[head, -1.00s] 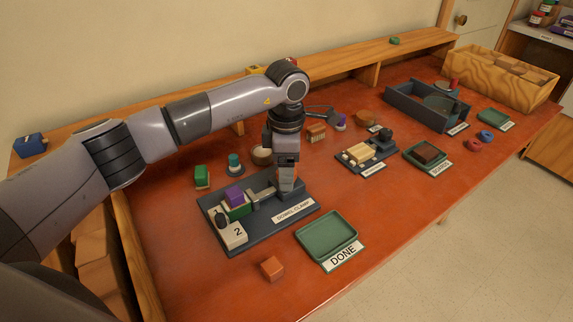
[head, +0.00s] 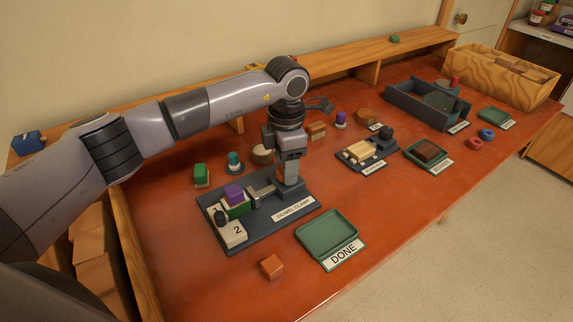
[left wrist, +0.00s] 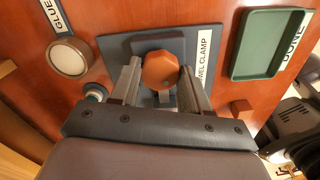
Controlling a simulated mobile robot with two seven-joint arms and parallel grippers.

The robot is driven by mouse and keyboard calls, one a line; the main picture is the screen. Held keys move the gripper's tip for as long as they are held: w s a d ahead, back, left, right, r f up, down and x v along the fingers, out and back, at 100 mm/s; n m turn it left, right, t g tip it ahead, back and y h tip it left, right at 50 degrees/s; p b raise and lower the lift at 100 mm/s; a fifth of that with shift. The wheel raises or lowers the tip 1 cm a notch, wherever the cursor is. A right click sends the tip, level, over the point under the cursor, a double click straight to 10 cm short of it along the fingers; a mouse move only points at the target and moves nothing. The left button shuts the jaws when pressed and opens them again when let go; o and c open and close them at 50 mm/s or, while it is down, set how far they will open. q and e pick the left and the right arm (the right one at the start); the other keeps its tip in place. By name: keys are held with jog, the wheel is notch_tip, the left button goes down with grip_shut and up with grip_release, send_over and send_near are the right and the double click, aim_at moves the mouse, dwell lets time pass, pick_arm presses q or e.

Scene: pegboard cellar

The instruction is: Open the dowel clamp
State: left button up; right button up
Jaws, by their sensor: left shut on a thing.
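The dowel clamp is a dark base plate (head: 262,232) with a "DOWEL CLAMP" label (head: 293,209) along its front. A purple block (head: 234,192) sits on a green piece at its left part, beside a grey metal bar (head: 261,193). My left gripper (head: 290,182) points down over the clamp's right part. In the left wrist view its fingers (left wrist: 160,88) are on either side of an orange many-sided knob (left wrist: 160,69) and shut on it. The head view mostly hides the knob behind the gripper.
A green DONE tray (head: 327,232) and an orange block (head: 272,266) lie in front of the clamp. A green block (head: 201,176) and a round container (head: 262,155) stand behind it. Other fixtures, trays and a wooden crate (head: 500,77) are farther right.

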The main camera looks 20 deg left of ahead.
pick_arm(q)
jog(key=n, duration=0.3)
jog(key=shift+n, duration=0.4)
jog(key=n, duration=0.3)
jog(key=shift+b, duration=0.3)
jog(key=n, duration=0.4)
jog(key=shift+r, duration=0.1)
jog(key=n, duration=0.4)
jog(key=shift+n, duration=0.3)
jog(key=n, duration=0.3)
jog(key=shift+n, duration=0.4)
jog(key=n+p, duration=0.1)
jog(key=n, duration=0.2)
jog(key=shift+n, duration=0.3)
jog(key=n, duration=0.3)
jog(key=shift+p, duration=0.4)
jog(key=shift+n+p, duration=0.45)
jog(key=shift+n, duration=1.65)
